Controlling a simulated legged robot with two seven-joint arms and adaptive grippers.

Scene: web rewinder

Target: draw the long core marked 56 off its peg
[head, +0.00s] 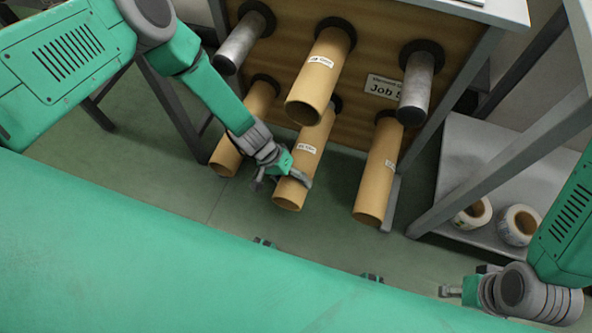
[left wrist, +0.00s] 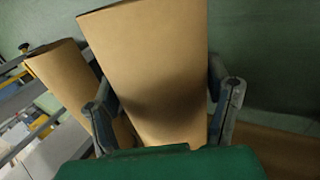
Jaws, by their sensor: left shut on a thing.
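A long tan cardboard core (head: 303,165) points out from the lower middle of a wooden board. Its white label is too small for me to read surely, so I cannot confirm the mark 56. My left gripper (head: 283,181) is shut around this core near its open front end. In the left wrist view the core (left wrist: 155,70) stands between the two fingers (left wrist: 162,95). Its rear end is partly hidden behind the upper core, so I cannot tell how far it sits on its peg. My right gripper (head: 451,291) is at the lower right, away from the cores; its jaws are unclear.
Other tan cores are at the upper middle (head: 320,75), lower left (head: 245,125) and lower right (head: 377,175). Bare grey pegs (head: 240,45) and (head: 416,88) flank them. A grey shelf (head: 465,160) holds two rolls at right. Floor before the cores is free.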

